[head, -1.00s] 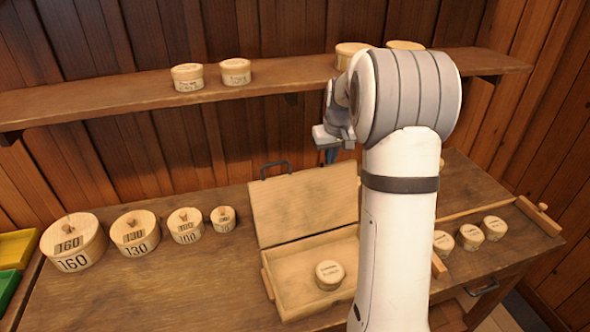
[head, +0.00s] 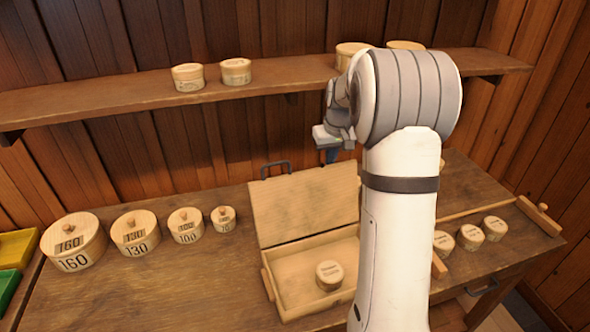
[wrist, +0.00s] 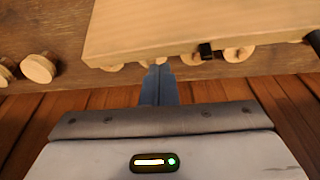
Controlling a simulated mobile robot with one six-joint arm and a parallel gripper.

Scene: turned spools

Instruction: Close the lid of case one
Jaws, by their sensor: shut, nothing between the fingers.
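The case (head: 266,285) lies open on the bench, a shallow pale wooden box. Its lid (head: 302,205) stands up at the back, tilted slightly, with a dark handle (head: 275,167) on its top edge. A small round pale spool (head: 329,275) sits inside the case. My gripper (head: 331,156) is above and behind the lid's upper edge in the head view, partly hidden by my arm. In the wrist view my gripper (wrist: 158,72) is shut and empty, its fingertips close to the edge of the pale lid (wrist: 200,25); whether they touch it I cannot tell.
Several numbered round boxes (head: 137,233) stand left of the case. A shelf (head: 130,106) with round boxes runs along the wall behind my gripper. More small spools (head: 470,237) stand at the right. The bench front left (head: 170,295) is clear.

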